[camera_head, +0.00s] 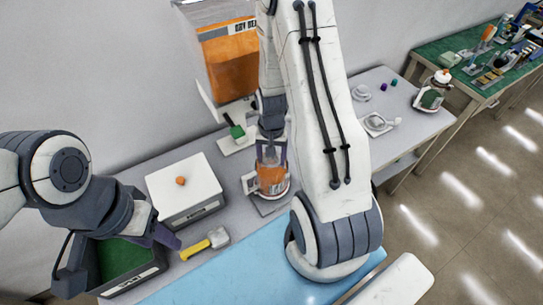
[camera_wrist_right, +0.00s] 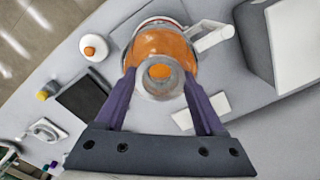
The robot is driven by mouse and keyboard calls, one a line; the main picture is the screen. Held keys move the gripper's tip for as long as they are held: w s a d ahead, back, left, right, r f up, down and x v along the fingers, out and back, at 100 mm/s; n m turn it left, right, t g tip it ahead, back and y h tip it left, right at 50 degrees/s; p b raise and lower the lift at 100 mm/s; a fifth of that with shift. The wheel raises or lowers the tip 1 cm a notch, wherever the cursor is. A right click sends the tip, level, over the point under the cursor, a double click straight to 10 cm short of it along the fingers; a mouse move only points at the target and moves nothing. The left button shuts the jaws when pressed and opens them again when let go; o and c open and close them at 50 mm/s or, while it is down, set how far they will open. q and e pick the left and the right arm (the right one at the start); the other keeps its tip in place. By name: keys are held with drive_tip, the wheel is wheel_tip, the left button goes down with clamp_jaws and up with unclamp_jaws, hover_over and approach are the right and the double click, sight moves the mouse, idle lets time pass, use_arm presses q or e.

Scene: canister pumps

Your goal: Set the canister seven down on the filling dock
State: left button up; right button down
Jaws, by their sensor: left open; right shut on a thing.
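A canister (camera_head: 271,178) with orange contents, a clear neck and a white side handle is upright near the middle of the head view. It also shows in the right wrist view (camera_wrist_right: 170,42). My right gripper (camera_wrist_right: 160,80) is shut on it, with purple fingers on either side of its neck. A grey plate (camera_head: 268,208) lies under the canister; I cannot tell if they touch. No number is readable on the canister, and I cannot tell for sure which part is the filling dock. My left gripper (camera_head: 118,257) is open and empty over the front left box.
A white-lidded box (camera_head: 185,188), a green-topped box (camera_head: 125,260) and a yellow-handled tool (camera_head: 196,248) are to the left. A blue mat (camera_head: 215,280) lies in front.

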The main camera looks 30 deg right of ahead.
unclamp_jaws()
drive_tip(key=shift+r, duration=0.1)
wheel_tip(320, 180, up, 10)
drive_tip(key=b, duration=0.1)
drive_tip(key=shift+r, duration=0.15)
